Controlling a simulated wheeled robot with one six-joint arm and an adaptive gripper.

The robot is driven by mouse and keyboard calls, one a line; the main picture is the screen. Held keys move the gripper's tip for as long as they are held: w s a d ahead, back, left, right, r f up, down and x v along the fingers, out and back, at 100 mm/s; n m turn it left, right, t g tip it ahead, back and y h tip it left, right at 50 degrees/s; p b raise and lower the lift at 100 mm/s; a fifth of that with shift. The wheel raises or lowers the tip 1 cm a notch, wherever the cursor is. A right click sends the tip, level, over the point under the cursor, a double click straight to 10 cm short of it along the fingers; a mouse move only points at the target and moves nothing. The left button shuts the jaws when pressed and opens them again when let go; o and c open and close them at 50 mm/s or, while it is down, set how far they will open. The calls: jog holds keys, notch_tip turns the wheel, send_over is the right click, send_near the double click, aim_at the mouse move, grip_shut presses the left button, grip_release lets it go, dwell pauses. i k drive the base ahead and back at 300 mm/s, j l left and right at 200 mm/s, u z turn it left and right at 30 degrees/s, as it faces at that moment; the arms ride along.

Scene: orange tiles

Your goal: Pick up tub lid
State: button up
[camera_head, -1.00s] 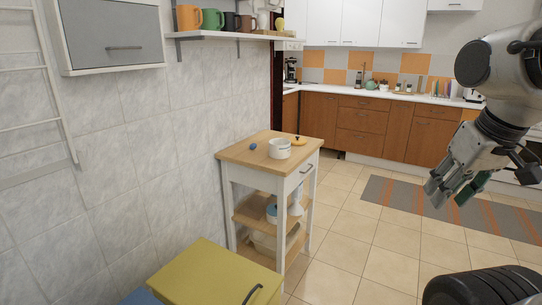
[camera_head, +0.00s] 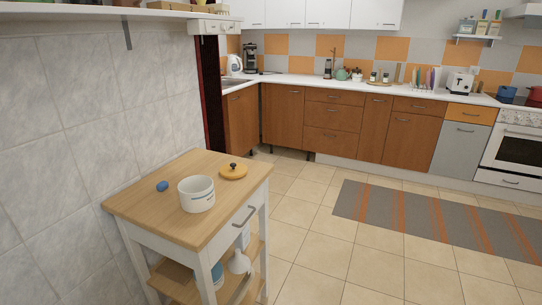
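The tub lid (camera_head: 233,172) looks like a round, flat yellow-orange disc with a dark knob on top. It lies on the wooden top of the small white cart, near its back right corner. A small blue object (camera_head: 162,186) lies to the left of the tub. My gripper is out of view now, so its state is hidden.
The wooden cart (camera_head: 136,206) stands against the tiled wall, with a drawer handle in front and items on its lower shelf. Tiled floor to its right is free. A grey and orange striped rug (camera_head: 420,215) lies farther right, before the brown cabinets (camera_head: 283,116).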

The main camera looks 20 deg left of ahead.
aim_at(231, 171)
jog(key=i+l+u, duration=0.2)
jog(key=i, duration=0.35)
jog(key=i+u, duration=0.2)
jog(key=i, duration=0.35)
jog(key=i+l+u, duration=0.15)
jog(key=u, duration=0.3)
jog(key=i+l+u, duration=0.25)
jog(key=u, duration=0.25)
jog(key=i+l+u, duration=0.25)
jog(key=u, duration=0.2)
jog(key=i+l+u, duration=0.1)
jog(key=l+u, duration=0.2)
jog(key=i+l+u, duration=0.1)
jog(key=l+u, duration=0.55)
jog(key=i+l, duration=0.05)
jog(key=l, duration=0.05)
